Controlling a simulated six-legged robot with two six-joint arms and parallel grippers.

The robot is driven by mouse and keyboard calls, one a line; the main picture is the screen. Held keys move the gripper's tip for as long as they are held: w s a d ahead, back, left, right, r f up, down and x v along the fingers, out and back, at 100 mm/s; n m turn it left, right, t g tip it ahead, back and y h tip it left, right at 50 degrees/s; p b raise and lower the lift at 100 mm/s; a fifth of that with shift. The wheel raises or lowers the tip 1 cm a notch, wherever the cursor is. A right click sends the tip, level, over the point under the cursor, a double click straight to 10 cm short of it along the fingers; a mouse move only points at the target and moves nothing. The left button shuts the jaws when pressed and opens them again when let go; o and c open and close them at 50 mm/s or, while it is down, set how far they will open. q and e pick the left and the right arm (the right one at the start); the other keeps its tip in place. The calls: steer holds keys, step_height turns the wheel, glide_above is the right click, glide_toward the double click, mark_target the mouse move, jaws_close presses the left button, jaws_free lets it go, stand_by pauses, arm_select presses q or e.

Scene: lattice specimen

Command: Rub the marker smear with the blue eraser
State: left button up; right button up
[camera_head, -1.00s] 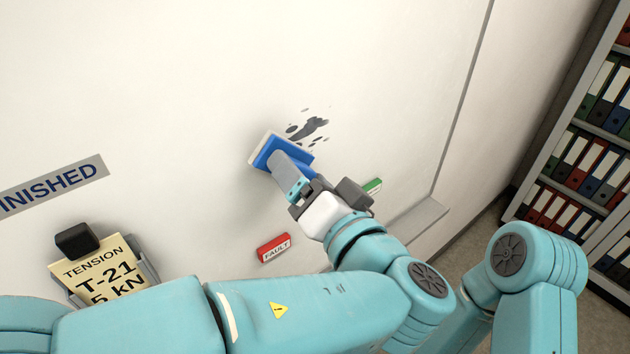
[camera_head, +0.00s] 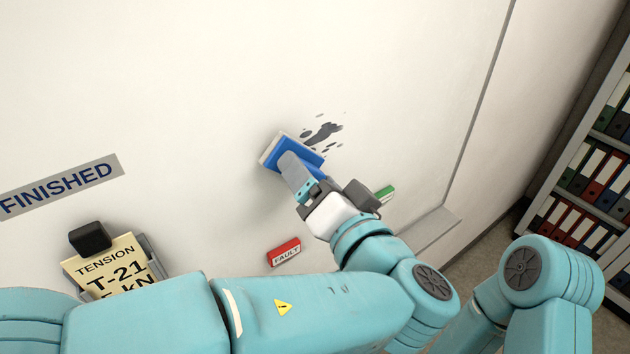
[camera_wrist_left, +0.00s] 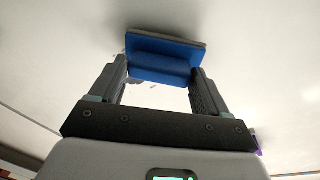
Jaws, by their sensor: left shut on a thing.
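The blue eraser (camera_head: 310,160) with a pale pad is held at the whiteboard, just left of and below the dark marker smear (camera_head: 322,132). My left gripper (camera_head: 300,178) is shut on the eraser; the wrist view shows both fingers on either side of the blue eraser (camera_wrist_left: 165,60). The pad faces the board; I cannot tell whether it touches. The smear has a main streak with several small specks around it. My right gripper is not in view.
The whiteboard (camera_head: 200,80) carries a FINISHED label (camera_head: 60,186), a clipped TENSION note (camera_head: 105,262), a red FAULT magnet (camera_head: 284,252) and a green magnet (camera_head: 385,193). A grey ledge (camera_head: 430,228) is at lower right. Binder shelves (camera_head: 600,165) stand at far right.

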arm_select(q)
steer(key=shift+w+a, duration=0.35)
steer(key=shift+w, duration=0.15)
steer(key=shift+d+b, duration=0.1)
steer(key=shift+b, duration=0.2)
